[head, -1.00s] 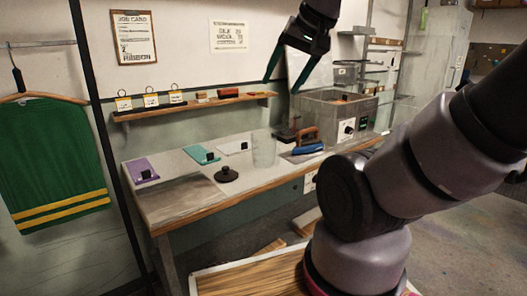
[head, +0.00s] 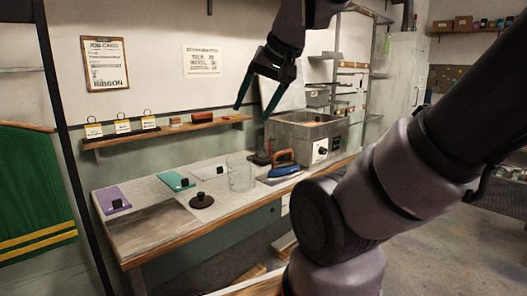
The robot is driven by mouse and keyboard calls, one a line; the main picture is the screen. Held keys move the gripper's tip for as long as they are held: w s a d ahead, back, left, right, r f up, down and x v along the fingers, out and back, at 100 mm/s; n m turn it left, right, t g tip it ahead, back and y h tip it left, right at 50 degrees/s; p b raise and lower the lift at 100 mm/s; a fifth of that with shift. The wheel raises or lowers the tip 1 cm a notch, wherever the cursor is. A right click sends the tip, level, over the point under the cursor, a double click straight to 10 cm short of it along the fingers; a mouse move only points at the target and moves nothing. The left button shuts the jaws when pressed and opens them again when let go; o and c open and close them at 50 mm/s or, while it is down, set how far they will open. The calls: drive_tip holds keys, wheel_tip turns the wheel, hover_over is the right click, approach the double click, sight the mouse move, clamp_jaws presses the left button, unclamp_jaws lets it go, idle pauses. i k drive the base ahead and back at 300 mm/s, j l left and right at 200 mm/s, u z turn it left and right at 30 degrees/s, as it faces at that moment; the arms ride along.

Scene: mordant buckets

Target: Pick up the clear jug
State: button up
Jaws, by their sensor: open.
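The clear jug (head: 241,174) stands upright on the workbench (head: 160,232), near the middle of its top. It is transparent, so its outline is faint. My gripper (head: 254,104) hangs in the air above and behind the jug in the picture, pointing down. Its two teal-tipped fingers are spread apart with nothing between them. The gripper and the jug are apart.
A blue iron (head: 284,163) stands just right of the jug, and a grey metal tank (head: 306,135) behind it. A dark round lid (head: 201,201) lies left of the jug. Teal (head: 176,180) and purple (head: 112,200) pieces lie further left. A wall shelf (head: 165,131) runs behind.

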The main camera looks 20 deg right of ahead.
sight(240, 170)
drive_tip(key=i+z, duration=0.3)
drive_tip(key=i, duration=0.15)
drive_tip(key=i+j+z, duration=0.1)
drive_tip(key=i+z, duration=0.2)
drive_tip(key=i, duration=0.15)
